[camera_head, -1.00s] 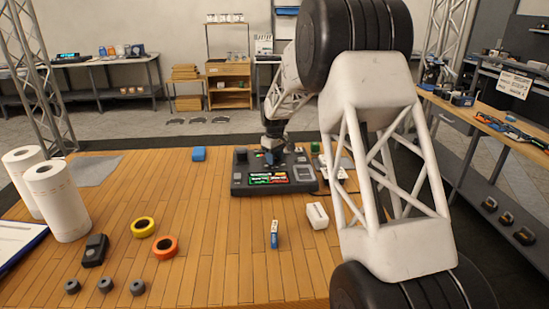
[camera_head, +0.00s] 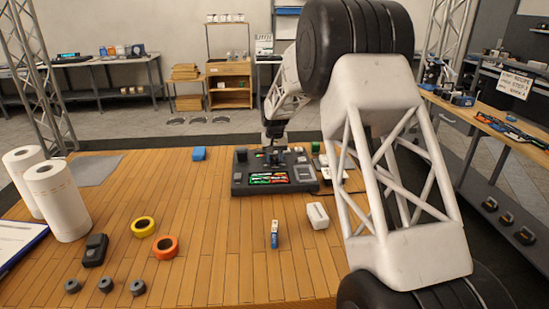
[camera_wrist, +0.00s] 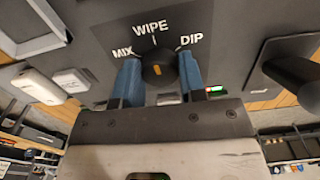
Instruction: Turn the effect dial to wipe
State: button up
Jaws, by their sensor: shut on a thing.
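The effect dial (camera_wrist: 158,72) is a dark round knob with a short orange mark. It sits on the grey console (camera_head: 241,187) below the printed words MIX, WIPE and DIP. My gripper (camera_wrist: 160,76) has one blue finger on each side of the dial, shut on it. The orange mark looks roughly upright in the wrist view, broadly in line with the white tick under WIPE (camera_wrist: 150,28). In the head view my gripper (camera_head: 273,148) is over the back of the console, and the dial is hidden there.
A black lever knob (camera_wrist: 297,75) stands right of the dial. A white box (camera_head: 317,215), a small upright blue-and-white item (camera_head: 274,234), tape rolls (camera_head: 165,248) and paper rolls (camera_head: 58,203) are on the wooden table. The table's front middle is clear.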

aim_at(274, 158)
dwell(0.5)
jog(key=o, duration=0.9)
jog(key=shift+r, duration=0.15)
notch_tip(274, 158, up, 7)
jog(key=shift+r, duration=0.3)
jog(key=shift+s, duration=0.1)
